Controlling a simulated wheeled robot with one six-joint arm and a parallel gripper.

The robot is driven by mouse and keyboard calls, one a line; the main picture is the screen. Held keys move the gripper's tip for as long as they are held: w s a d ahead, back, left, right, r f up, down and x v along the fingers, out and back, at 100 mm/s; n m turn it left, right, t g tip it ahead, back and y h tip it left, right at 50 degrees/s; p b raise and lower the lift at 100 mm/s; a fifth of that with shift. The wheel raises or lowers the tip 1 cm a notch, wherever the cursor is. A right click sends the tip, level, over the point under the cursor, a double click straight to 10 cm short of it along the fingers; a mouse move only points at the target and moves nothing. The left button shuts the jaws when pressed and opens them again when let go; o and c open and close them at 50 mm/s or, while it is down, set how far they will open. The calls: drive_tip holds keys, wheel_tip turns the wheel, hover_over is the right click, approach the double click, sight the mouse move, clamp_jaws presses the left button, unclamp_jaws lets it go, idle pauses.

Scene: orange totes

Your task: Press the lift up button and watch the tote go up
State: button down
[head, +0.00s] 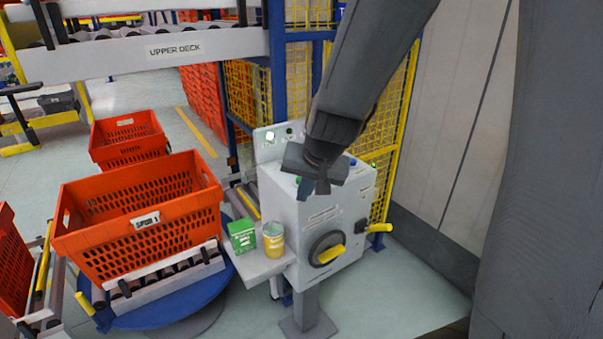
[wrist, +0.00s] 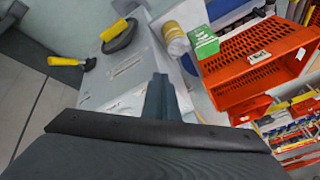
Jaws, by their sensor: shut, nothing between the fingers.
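The grey control console (head: 288,205) stands on a post at the center of the head view. My gripper (head: 305,190) is shut and empty, pointing down at the console's top panel. Its fingers (wrist: 160,82) also show closed together in the wrist view. My gripper hides part of the panel, and I cannot tell which button is lift up or whether the fingertips touch one. An orange tote (head: 165,222) labelled "SPUR 1" sits on a roller stand at the left.
A green box (head: 242,236) and a yellow can (head: 274,240) stand on the console's side shelf. A black rotary switch with yellow handle (head: 328,252) is on its front. The upper deck (head: 175,50) is above left. Yellow mesh fencing (head: 395,130) stands behind.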

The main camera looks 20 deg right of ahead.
drive_tip(key=w+d+r+m+t+h+p, duration=0.1)
drive_tip(key=w+d+r+m+t+p, duration=0.1)
drive_tip(key=w+r+m, duration=0.3)
drive_tip(key=w+r+t, duration=0.1)
drive_tip(key=w+r, duration=0.3)
drive_tip(key=w, duration=0.1)
drive_tip(key=shift+w+d+m+t+h+p, duration=0.3)
drive_tip(key=shift+w+h+p, duration=0.05)
drive_tip(key=shift+h, duration=0.05)
drive_tip(key=shift+f, duration=0.1)
wheel_tip(320, 180, down, 8)
drive_tip(key=b, duration=0.9)
drive_tip(key=shift+f, duration=0.25)
idle(1.0)
drive_tip(key=shift+f+b, duration=0.45)
drive_tip(key=shift+b, duration=0.1)
